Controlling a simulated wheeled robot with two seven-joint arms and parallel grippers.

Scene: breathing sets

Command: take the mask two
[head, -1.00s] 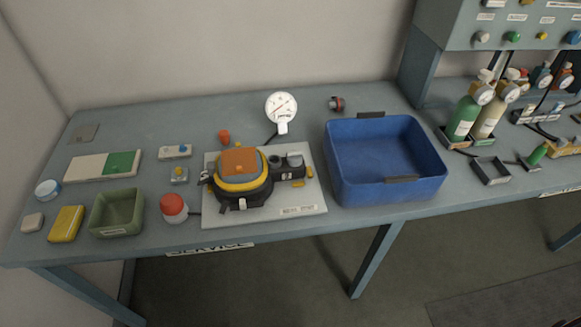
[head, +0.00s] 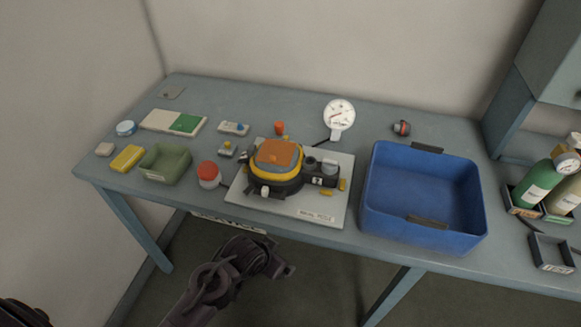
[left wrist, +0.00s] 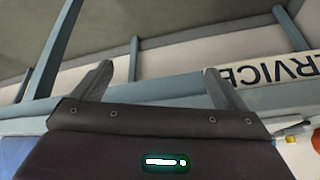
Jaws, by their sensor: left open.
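A round mask unit (head: 277,168) with an orange top, a yellow ring and a black body sits on a white plate (head: 318,206) on the bench. A black side port with a small "2" mark (head: 318,180) points right. My left gripper (head: 284,270) is in front of and below the bench's front edge, apart from the mask. In the left wrist view my left gripper (left wrist: 155,82) has its two fingers spread with nothing between them. The bench edge and an upside-down "SERVICE" label (left wrist: 270,70) show beyond. My right gripper is not in view.
A blue bin (head: 420,200) stands right of the plate. A red-capped jar (head: 208,174) and green tray (head: 165,164) stand left. A round gauge (head: 339,115) stands behind.

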